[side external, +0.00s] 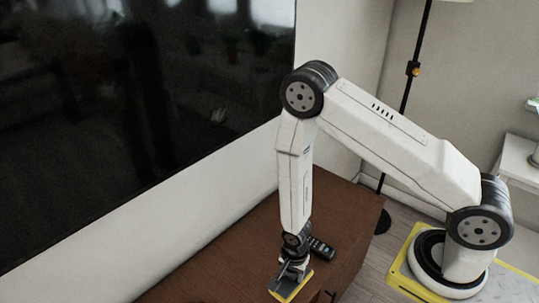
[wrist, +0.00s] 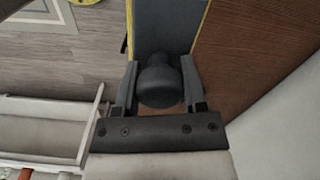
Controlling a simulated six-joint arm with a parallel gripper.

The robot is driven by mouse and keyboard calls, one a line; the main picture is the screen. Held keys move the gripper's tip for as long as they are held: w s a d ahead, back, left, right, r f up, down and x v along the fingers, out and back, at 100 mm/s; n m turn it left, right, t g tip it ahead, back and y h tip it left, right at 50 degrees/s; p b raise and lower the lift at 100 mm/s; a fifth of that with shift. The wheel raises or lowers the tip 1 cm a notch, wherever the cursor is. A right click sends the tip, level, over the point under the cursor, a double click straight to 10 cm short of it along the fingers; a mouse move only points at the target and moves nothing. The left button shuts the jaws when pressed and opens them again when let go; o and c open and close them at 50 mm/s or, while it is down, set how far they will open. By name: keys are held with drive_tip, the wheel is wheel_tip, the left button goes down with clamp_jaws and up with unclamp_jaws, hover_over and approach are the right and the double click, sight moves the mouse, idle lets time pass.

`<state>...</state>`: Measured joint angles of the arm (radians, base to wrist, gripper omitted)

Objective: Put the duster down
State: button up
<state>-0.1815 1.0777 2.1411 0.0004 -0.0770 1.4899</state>
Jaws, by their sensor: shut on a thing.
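The duster is a flat grey board with a yellow edge; it shows at the bottom of the side external view (side external: 284,291). In the wrist view the duster (wrist: 168,27) extends away from my gripper, with a dark rounded knob as its handle. My gripper (wrist: 160,84) is shut on this knob, one finger on each side. In the side external view my gripper (side external: 292,268) points down over the brown wooden cabinet top (side external: 225,255), near its front edge. I cannot tell whether the duster touches the wood. Its underside is hidden.
A large dark television (side external: 140,90) hangs on the wall behind. The cabinet top left of the duster looks clear. A floor lamp pole (side external: 408,90) stands behind at the right.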

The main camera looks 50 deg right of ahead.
drive_tip(key=shift+w+a+f, duration=0.15)
drive_tip(key=shift+w+f, duration=0.8)
drive_tip(key=shift+f, duration=0.2)
drive_tip(key=shift+w+a+f, duration=0.1)
drive_tip(key=shift+w+f, duration=0.8)
drive_tip(key=shift+f, duration=0.2)
drive_tip(key=shift+w+f, duration=0.25)
drive_tip(key=shift+f, duration=0.15)
drive_tip(key=shift+w+f, duration=0.25)
drive_tip(key=shift+f, duration=0.5)
drive_tip(key=shift+a+f, duration=0.1)
drive_tip(key=shift+f, duration=0.75)
drive_tip(key=shift+f, duration=0.2)
drive_tip(key=o, duration=1.1)
drive_tip(key=shift+o, duration=0.2)
